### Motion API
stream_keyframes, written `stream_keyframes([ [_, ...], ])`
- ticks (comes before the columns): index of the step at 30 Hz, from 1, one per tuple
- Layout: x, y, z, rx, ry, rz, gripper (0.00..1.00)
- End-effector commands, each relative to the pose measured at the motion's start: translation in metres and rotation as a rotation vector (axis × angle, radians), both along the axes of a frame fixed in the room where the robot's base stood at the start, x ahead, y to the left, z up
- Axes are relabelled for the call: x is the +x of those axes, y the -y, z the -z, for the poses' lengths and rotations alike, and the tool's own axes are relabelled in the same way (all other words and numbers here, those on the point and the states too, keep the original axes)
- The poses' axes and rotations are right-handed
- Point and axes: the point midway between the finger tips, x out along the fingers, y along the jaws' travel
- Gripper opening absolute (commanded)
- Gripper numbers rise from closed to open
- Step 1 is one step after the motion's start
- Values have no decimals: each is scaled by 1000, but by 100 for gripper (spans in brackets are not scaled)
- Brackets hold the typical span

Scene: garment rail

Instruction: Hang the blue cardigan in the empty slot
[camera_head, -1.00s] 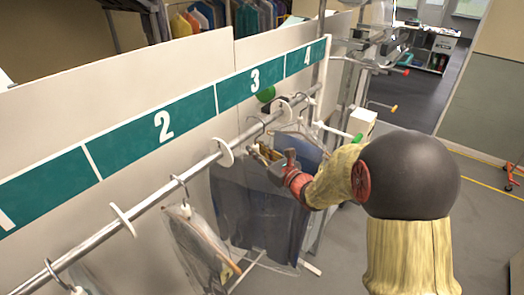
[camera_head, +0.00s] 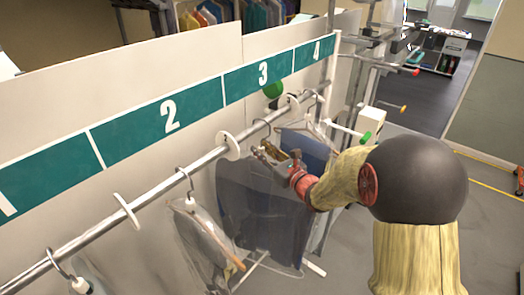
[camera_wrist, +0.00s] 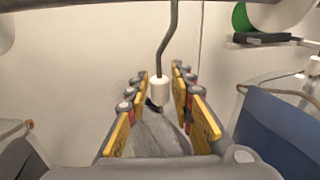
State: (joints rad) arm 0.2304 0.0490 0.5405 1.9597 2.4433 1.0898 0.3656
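My gripper (camera_head: 270,153) is at the rail below label 3, at the neck of a hanger whose hook (camera_head: 261,125) is over the rail. In the wrist view the yellow-padded fingers (camera_wrist: 160,104) stand apart on either side of the white hanger neck (camera_wrist: 160,88), with gaps showing. A dark blue-grey garment in a clear cover (camera_head: 262,215) hangs below this hanger. A bluer garment (camera_head: 308,150) hangs just right of it, towards label 4, and shows at the right in the wrist view (camera_wrist: 275,135). I cannot tell for certain which is the cardigan.
The rail (camera_head: 185,178) carries white divider discs (camera_head: 228,146). A covered grey garment (camera_head: 205,240) hangs under label 2, and another hanger (camera_head: 80,284) is at the lower left. Pegs with coloured tips (camera_head: 365,137) stick out at the right.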

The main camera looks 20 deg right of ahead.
Motion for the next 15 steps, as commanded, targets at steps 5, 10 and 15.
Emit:
stream_keyframes([
  [5,0,0,1,0,-2,0,35],
  [10,0,0,1,0,-2,0,38],
  [15,-1,0,3,0,-5,0,38],
])
